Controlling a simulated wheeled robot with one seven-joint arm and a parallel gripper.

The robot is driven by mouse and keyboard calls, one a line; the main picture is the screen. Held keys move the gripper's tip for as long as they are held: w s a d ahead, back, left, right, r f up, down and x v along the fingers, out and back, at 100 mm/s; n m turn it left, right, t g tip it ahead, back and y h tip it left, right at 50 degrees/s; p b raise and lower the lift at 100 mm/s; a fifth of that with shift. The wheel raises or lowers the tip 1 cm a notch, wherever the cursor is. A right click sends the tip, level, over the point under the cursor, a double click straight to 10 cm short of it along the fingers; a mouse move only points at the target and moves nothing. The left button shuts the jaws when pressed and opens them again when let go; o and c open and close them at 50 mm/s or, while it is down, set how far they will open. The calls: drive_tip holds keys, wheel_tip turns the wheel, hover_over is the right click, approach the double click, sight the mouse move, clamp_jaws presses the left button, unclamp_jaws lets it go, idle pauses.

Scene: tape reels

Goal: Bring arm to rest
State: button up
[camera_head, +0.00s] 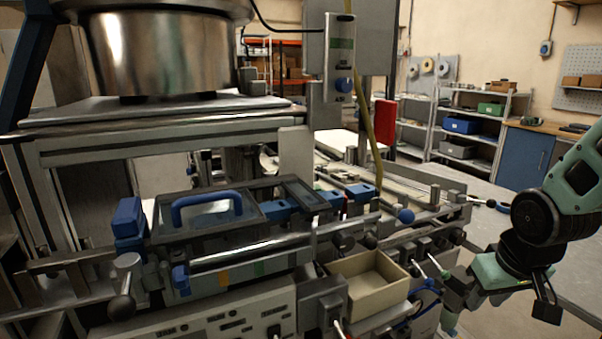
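My arm, pale green and black, comes in from the right edge. It bends at a round black joint and then points down and left. My gripper (452,304) is low at the right, just right of the open beige box (368,280) on the front of the machine. I cannot tell whether the gripper touches anything. The beige box looks empty inside.
The machine fills the left and middle, with a metal bowl (165,50) on top, a blue-handled lid (207,212) and several knobs and levers near my gripper. Shelves (470,130) with bins stand at the back right.

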drive_tip(key=s+a+r+n+g+p, duration=0.1)
drive_tip(key=s+a+r+n, duration=0.2)
drive_tip(key=s+a, duration=0.5)
drive_tip(key=s+a+r+n+g+y+p, duration=0.1)
drive_tip(key=s+a+r+n+g, duration=0.1)
drive_tip(key=s+a, duration=0.6)
drive_tip(key=a+r+n, duration=0.1)
drive_tip(key=a+n, duration=0.1)
drive_tip(key=a, duration=0.3)
drive_tip(key=shift+a+n, duration=0.15)
drive_tip(key=shift+n, duration=0.15)
